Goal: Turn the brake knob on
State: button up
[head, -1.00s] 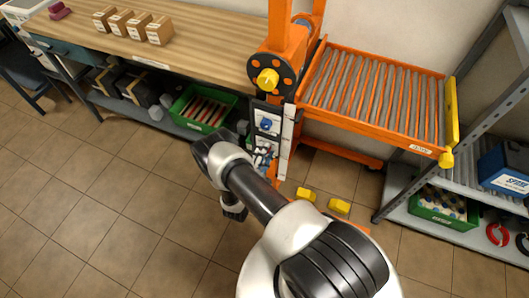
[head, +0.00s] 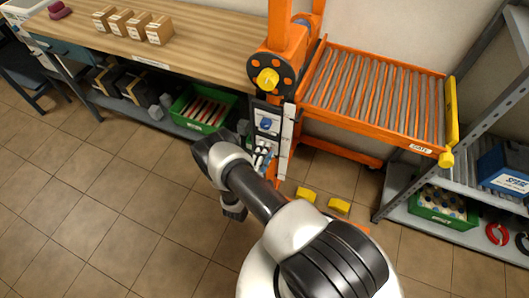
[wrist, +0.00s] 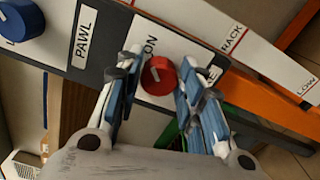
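The brake knob is a red round knob (wrist: 158,76) with a white pointer line, on a pale panel in the wrist view. An "ON" mark is just above it, and a label ending in "E" is partly hidden behind my right finger. My gripper (wrist: 160,70) has its two blue-padded fingers apart, one on each side of the red knob. I cannot tell whether the pads touch it. In the head view my gripper (head: 263,158) is at the lower part of the panel (head: 267,112), where the red knob is hidden.
A blue knob (wrist: 20,18) beside a "PAWL" label is left of the red one. A white strip marked "RACK" and "LOW" (wrist: 262,50) runs along the right. An orange roller table (head: 375,95) and a workbench (head: 190,45) flank the panel.

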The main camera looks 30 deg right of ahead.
jog(key=o, duration=0.3)
jog(key=v, duration=1.2)
dwell(0.4)
jog(key=s+d+r+m+g, duration=0.15)
jog(key=r+m+g, duration=0.35)
jog(key=r, duration=0.9)
jog(key=d+r+m+g, duration=0.35)
jog(key=r+g, duration=0.45)
jog(key=r, duration=0.5)
jog(key=s+a+r+t+y, duration=0.3)
jog(key=s+a+r+y, duration=0.2)
jog(key=s+r+y, duration=0.2)
jog(key=s+a+r+m+t+y, duration=0.1)
jog(key=s+a+r+t+y, duration=0.2)
jog(key=s+r, duration=0.7)
jog(key=a+r+y, duration=0.1)
jog(key=a+y, duration=0.1)
jog(key=y, duration=0.2)
jog(key=shift+t, duration=0.4)
